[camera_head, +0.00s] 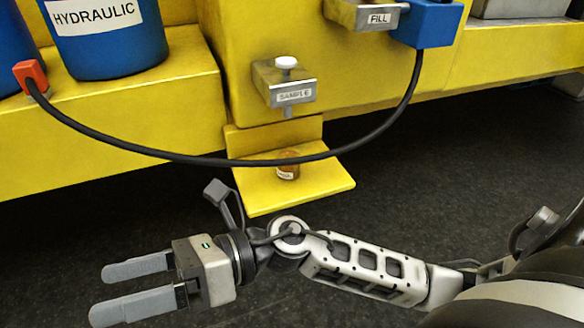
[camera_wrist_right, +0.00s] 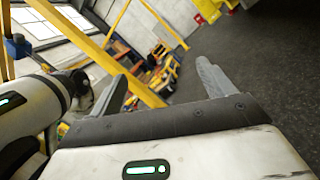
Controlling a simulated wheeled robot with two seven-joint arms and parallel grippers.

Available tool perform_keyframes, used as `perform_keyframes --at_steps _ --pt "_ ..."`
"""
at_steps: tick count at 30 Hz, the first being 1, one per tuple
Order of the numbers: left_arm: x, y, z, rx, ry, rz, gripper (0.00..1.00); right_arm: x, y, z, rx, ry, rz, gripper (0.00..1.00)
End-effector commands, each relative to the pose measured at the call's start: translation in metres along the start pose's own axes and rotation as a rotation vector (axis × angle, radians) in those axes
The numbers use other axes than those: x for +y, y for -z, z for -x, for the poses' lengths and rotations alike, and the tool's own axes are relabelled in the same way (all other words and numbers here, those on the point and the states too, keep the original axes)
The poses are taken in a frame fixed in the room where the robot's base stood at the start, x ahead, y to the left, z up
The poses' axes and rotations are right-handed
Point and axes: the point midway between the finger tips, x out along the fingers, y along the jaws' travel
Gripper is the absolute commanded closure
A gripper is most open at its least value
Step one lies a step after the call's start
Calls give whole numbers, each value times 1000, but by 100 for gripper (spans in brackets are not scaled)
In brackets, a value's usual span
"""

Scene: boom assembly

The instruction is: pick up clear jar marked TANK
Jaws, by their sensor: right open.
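A small jar (camera_head: 288,170) with brownish contents and a pale label stands on the low yellow shelf under the SAMPLE valve; its label is too small to read. The black hose passes in front of its upper part. My right gripper (camera_head: 100,293) is open and empty, left of the shelf and nearer to me, over the dark floor. Its fingers point left, away from the jar. The right wrist view shows its two spread fingers (camera_wrist_right: 160,80) with nothing between them; the jar is not in that view. My left gripper is not seen.
The SAMPLE valve (camera_head: 285,85) with a white knob sits above the yellow shelf (camera_head: 325,185). A black hose (camera_head: 180,157) hangs from the blue FILL unit (camera_head: 432,25) to a red fitting (camera_head: 30,75). A blue HYDRAULIC container (camera_head: 105,50) stands behind. Dark floor is clear.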

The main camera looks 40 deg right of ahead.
Motion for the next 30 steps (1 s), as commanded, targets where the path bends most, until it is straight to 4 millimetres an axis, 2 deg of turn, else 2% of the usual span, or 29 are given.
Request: perform_keyframes --at_steps 1,2,3,5,6,8,9,10,12,15,20,30 --pt "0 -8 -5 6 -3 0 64 -8 33 5 241 -44 300 19" --pt "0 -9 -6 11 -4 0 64 -16 51 13 388 -70 468 19" --pt "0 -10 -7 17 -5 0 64 -32 71 30 588 -103 677 19" --pt "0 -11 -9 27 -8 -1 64 -66 88 66 895 -143 954 19" --pt "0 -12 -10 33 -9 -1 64 -91 89 94 1099 -162 1105 19" --pt "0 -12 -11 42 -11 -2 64 -124 76 138 1396 -179 1277 19" --pt "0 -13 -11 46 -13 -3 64 -141 60 167 1582 -182 1355 19" --pt "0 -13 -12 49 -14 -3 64 -151 47 187 1712 -181 1394 19" --pt "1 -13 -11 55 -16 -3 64 -164 14 226 1969 -170 1439 19" --pt "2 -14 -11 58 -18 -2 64 -169 -22 261 2218 -143 1436 19" --pt "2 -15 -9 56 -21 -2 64 -171 -51 285 2371 -121 1407 19" --pt "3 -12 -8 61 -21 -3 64 -214 -88 315 2371 -119 1404 19"
